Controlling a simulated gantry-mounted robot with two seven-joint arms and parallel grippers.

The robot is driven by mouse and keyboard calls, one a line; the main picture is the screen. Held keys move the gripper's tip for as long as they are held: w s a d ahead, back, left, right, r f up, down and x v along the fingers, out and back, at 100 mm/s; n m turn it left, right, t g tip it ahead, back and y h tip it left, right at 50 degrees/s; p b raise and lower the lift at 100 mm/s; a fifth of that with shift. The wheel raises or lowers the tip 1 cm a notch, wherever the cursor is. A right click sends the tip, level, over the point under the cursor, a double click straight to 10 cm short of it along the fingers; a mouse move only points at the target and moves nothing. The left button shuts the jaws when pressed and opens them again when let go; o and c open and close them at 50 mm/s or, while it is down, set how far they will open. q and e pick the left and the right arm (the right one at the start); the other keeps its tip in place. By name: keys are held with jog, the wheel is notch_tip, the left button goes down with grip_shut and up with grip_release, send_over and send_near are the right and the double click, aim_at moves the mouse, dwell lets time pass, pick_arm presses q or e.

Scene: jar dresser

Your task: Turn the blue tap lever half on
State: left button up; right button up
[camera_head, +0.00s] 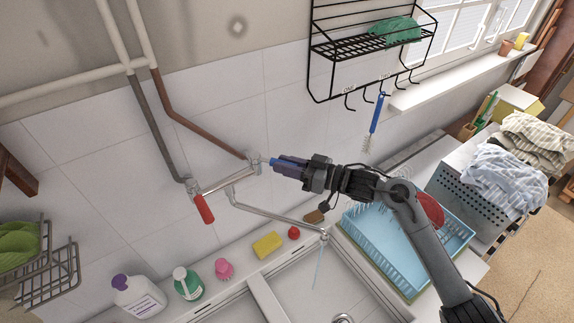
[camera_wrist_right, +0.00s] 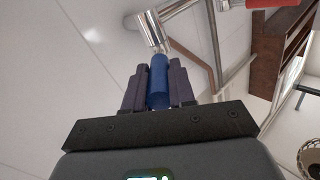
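The wall tap has a chrome body (camera_head: 228,181) and a long swivel spout (camera_head: 275,214). Its blue lever (camera_wrist_right: 158,82) sits between the two dark fingers of my right gripper (camera_wrist_right: 158,88), which are closed against its sides. In the head view my right gripper (camera_head: 288,165) reaches the tap's right end from the right and hides most of the blue lever. The red lever (camera_head: 204,208) hangs down at the tap's left end. A thin bluish stream (camera_head: 318,267) falls from the spout tip into the sink. My left gripper is not in view.
The sink (camera_head: 342,282) lies below. A yellow sponge (camera_head: 268,244), a pink item (camera_head: 224,269) and bottles (camera_head: 188,283) line its back ledge. A blue dish rack (camera_head: 385,250) stands under my right arm. A black wire shelf (camera_head: 370,50) with hooks and a hanging brush (camera_head: 376,112) is above.

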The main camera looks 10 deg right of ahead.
jog(key=o, duration=0.4)
jog(key=shift+o, duration=0.2)
jog(key=shift+d, duration=0.1)
jog(key=shift+s+d, duration=0.2)
jog(key=b+v, duration=0.3)
jog(key=v, duration=0.7)
jog(key=shift+d, duration=0.1)
